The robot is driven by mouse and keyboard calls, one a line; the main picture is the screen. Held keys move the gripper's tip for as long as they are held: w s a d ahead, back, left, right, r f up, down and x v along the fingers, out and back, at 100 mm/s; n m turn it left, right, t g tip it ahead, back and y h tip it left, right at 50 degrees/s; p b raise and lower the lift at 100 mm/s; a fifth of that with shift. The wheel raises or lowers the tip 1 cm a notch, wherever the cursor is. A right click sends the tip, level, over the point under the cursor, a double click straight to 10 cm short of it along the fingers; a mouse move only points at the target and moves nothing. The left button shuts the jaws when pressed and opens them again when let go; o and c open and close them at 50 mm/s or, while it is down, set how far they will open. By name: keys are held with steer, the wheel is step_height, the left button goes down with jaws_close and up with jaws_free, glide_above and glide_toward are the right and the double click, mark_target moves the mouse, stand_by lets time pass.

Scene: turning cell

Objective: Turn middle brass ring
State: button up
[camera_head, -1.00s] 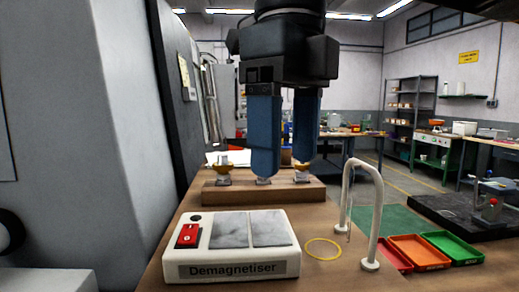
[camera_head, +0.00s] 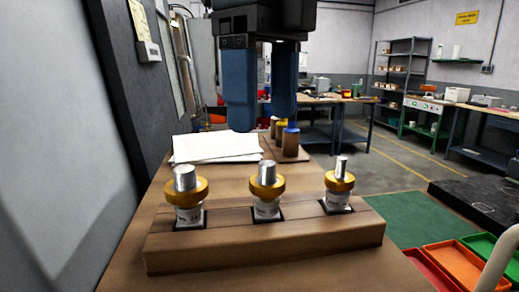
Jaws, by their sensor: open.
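Three upright pieces with brass rings stand in a row in a wooden block (camera_head: 265,250). The middle brass ring (camera_head: 267,188) circles a grey metal pin above a white marked body. The left brass ring (camera_head: 187,192) and the right brass ring (camera_head: 340,182) look alike, each with its own pin. My gripper (camera_head: 262,118) hangs above and, in the picture, over the middle ring. Its two blue fingers are apart with nothing between them. The fingertips do not touch any ring.
White papers (camera_head: 217,148) lie behind the block. Small cylinders with coloured tops (camera_head: 290,140) stand on a wooden piece behind right. A grey wall is close at left. Red, orange and green trays (camera_head: 455,266) lie at lower right, near a white curved handle (camera_head: 499,255).

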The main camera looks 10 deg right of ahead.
mark_target(266, 162)
step_height(266, 162, down, 7)
steer(key=shift+f+p, duration=0.15)
steer(key=shift+p, duration=0.5)
steer(key=shift+c, duration=0.3)
steer(key=c, duration=1)
steer(key=shift+f+m+b, duration=0.3)
steer(key=shift+m+b, duration=0.3)
steer(key=shift+b, duration=0.6)
steer(key=shift+d+m+b, duration=0.1)
steer(key=shift+m+b, duration=0.5)
steer(key=shift+b, duration=0.35)
steer(key=shift+r+m+b, duration=0.3)
steer(key=shift+m+b, duration=0.1)
steer(key=shift+m, duration=0.2)
steer(key=o, duration=1.1)
steer(key=shift+c, duration=0.2)
steer(key=shift+r, duration=0.1)
